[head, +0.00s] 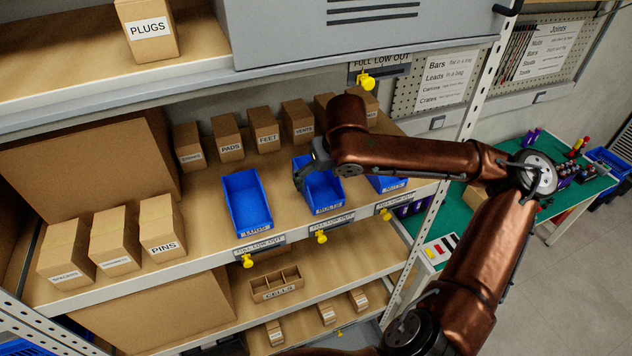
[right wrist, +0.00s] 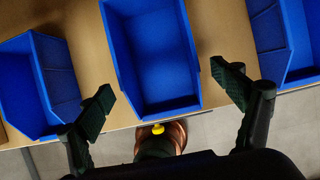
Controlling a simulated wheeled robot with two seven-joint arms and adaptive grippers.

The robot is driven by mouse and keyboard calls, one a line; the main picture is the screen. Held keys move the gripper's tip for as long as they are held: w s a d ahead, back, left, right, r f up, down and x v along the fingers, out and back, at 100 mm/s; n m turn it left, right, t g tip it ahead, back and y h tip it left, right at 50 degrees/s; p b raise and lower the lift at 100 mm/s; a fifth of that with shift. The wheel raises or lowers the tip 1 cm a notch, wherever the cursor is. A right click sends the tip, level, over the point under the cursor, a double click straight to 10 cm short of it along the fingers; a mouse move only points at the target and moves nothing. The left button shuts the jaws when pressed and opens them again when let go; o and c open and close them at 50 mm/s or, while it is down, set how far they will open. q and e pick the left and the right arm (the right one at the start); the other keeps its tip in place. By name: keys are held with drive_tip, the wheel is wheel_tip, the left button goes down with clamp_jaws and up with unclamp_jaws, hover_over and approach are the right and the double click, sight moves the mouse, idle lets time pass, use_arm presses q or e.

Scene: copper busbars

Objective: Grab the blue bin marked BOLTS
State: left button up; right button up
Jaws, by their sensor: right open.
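The blue bin marked BOLTS (head: 326,198) stands on the middle shelf, between two other blue bins, and is empty as far as I can see. My right gripper (head: 308,172) is over its upper left part in the head view, and my arm hides the bin's far right corner. In the right wrist view the bin (right wrist: 160,60) lies between my two spread fingers (right wrist: 168,98), with gaps on both sides; I cannot tell any contact. My left gripper is not in view.
The blue LUGS bin (head: 247,205) stands left of it and another blue bin (head: 390,184) right of it, partly hidden by my arm. Small cartons (head: 264,130) line the shelf behind. A shelf post (head: 480,95) stands at right.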

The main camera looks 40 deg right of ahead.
sight(314, 183)
drive_tip(key=w, duration=0.1)
drive_tip(key=w+p, duration=0.1)
drive_tip(key=shift+w+d+r, duration=0.15)
drive_tip(key=shift+w+d, duration=0.15)
drive_tip(key=shift+w, duration=0.05)
drive_tip(key=x, duration=0.2)
drive_tip(key=shift+w+d+f, duration=0.2)
drive_tip(key=shift+w+f, duration=0.1)
drive_tip(key=shift+f, duration=0.35)
drive_tip(key=shift+c, duration=0.5)
drive_tip(key=c, duration=1.1)
drive_tip(key=shift+c, duration=0.3)
drive_tip(key=shift+r, duration=0.15)
